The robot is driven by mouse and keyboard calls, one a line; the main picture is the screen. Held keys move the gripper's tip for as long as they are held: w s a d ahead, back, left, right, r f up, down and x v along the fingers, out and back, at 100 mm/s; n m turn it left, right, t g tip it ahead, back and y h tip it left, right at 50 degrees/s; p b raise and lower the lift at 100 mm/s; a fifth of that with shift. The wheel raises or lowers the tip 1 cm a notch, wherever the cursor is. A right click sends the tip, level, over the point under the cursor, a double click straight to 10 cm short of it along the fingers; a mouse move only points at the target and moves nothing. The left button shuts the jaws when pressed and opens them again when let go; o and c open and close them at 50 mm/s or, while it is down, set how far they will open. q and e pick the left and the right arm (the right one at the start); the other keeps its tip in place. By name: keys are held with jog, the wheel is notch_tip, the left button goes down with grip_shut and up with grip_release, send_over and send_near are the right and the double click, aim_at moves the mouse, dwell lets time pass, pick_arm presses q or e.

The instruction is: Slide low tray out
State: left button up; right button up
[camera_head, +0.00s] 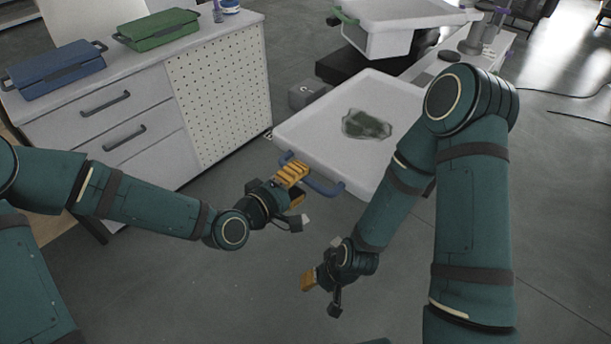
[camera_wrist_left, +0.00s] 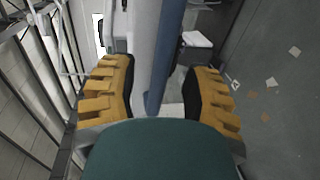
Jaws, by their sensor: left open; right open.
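The low tray (camera_head: 300,130) is a white shallow tray extending toward me, with a blue handle (camera_head: 325,187) on its front edge. A dark green translucent item (camera_head: 366,124) lies in it. My left gripper (camera_head: 292,174) is at the left part of the handle. In the left wrist view its yellow fingers (camera_wrist_left: 158,90) are open on either side of the blue bar, which also shows there (camera_wrist_left: 165,60). Contact with the bar cannot be told. My right gripper (camera_head: 308,282) is open and empty, below and in front of the tray, apart from it.
A higher white tray (camera_head: 388,38) with a green handle stands behind. A white cabinet (camera_head: 215,95) at the left carries a blue case (camera_head: 52,68) and a green case (camera_head: 157,29). A grey box (camera_head: 308,93) sits beside the tray. The floor in front is clear.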

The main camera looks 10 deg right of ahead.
pick_arm(q)
jog(key=v, duration=0.4)
jog(key=shift+s+a, duration=0.2)
jog(key=shift+a, duration=0.1)
jog(key=s+a+f+m+g+y, duration=0.2)
jog(key=s+a+f, duration=0.1)
jog(key=f, duration=0.5)
jog(key=s+a+f+m+g+y, duration=0.2)
jog(key=s+a+f+g+y, duration=0.1)
jog(key=a+f, duration=0.3)
jog(key=s+a+f+m+g+y, duration=0.2)
jog(key=s+a+f+g+y, duration=0.1)
jog(key=f, duration=0.7)
jog(key=shift+s+a+f, duration=0.3)
jog(key=shift+s+a, duration=0.6)
jog(key=shift+a, duration=0.1)
jog(key=shift+c, duration=0.2)
